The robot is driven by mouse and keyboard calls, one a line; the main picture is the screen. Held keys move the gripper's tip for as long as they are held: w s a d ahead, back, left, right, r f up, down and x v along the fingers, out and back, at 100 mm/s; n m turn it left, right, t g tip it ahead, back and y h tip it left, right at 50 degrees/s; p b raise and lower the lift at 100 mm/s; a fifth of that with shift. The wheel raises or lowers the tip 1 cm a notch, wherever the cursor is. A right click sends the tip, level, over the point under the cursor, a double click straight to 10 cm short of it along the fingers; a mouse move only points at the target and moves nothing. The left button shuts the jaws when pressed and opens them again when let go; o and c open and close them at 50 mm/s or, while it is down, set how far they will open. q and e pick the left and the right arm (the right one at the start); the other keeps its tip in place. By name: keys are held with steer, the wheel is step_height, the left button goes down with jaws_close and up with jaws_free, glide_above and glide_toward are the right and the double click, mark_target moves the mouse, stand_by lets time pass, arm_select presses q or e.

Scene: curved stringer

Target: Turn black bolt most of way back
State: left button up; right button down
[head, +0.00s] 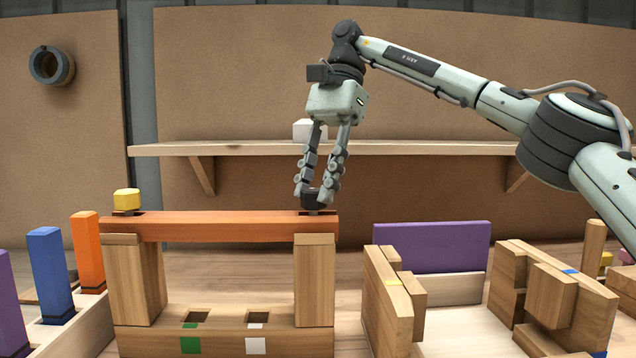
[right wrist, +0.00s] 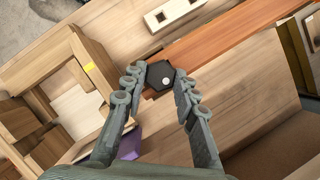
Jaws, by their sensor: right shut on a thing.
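The black bolt (head: 313,197) stands at the right end of the orange-brown beam (head: 220,226), above the right wooden post. My right gripper (head: 316,198) points down over it with its fingers on either side, shut on the bolt head. In the right wrist view the bolt's dark hexagonal head (right wrist: 160,75) with a pale dot sits between the fingertips (right wrist: 158,86). The yellow bolt (head: 127,199) stands at the beam's left end. The bolt's shank is hidden. My left gripper is not in view.
The beam rests on two wooden posts over a base (head: 225,325) with two square holes, marked green and white. Blue (head: 50,272) and orange (head: 88,250) uprights stand left. A wooden frame with a purple panel (head: 431,247) stands right. A shelf (head: 400,148) runs behind.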

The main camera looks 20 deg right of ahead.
steer(key=shift+n, duration=0.3)
steer(key=c, duration=1.1)
jaws_free()
